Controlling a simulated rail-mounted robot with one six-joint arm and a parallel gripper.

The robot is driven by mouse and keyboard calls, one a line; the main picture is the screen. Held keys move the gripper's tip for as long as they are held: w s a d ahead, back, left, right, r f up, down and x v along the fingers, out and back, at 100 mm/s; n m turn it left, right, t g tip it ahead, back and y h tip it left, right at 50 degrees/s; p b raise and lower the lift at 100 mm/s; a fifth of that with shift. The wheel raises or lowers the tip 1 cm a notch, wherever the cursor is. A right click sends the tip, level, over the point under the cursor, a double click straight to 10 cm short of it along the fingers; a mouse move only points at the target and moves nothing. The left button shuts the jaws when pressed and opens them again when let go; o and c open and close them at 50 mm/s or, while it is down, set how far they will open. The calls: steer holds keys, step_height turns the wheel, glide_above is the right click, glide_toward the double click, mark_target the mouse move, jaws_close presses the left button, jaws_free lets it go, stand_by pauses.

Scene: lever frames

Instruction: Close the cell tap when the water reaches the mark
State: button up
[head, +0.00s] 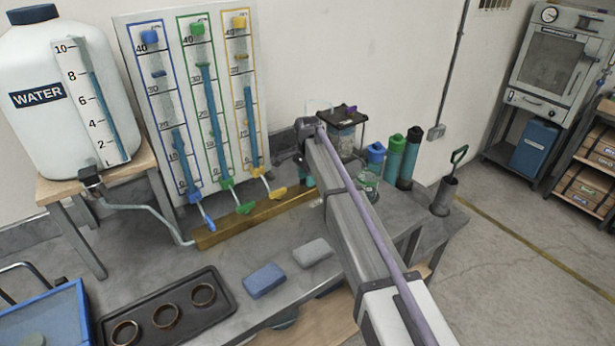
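Three graduated tubes stand on a white board: blue-framed (167,100), green-framed (209,105) and yellow-framed (246,95). The blue-framed water column stands well below its small marker. The green-framed column reaches about its marker, and the yellow-framed one stands below its marker. At their feet are a blue tap (204,212), a green tap (243,207) and a yellow tap (277,193). I cannot read which is the cell tap.
A white water tank (55,120) stands on a wooden stand at left. A black tray (170,312) with three rings, a blue block (264,280) and a grey block (312,252) lie on the bench. Several bottles, including a green one (394,155), stand right of my arm.

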steer(key=shift+r, duration=0.1)
step_height(320, 180, up, 11)
steer(key=p, duration=1.1)
steer(key=shift+f, duration=0.2)
steer(key=s+d+n, duration=0.3)
steer(key=s+d, duration=0.4)
steer(key=s, duration=0.4)
steer(key=s+d+f+n+b, duration=0.1)
steer(key=s+d+n, duration=0.3)
steer(key=s+d, duration=0.4)
steer(key=s+d+f+n+b, duration=0.1)
steer(key=s+d+n, duration=0.2)
steer(key=s+d, duration=0.5)
steer(key=shift+s+d, duration=0.15)
steer(key=shift+s, duration=3.7)
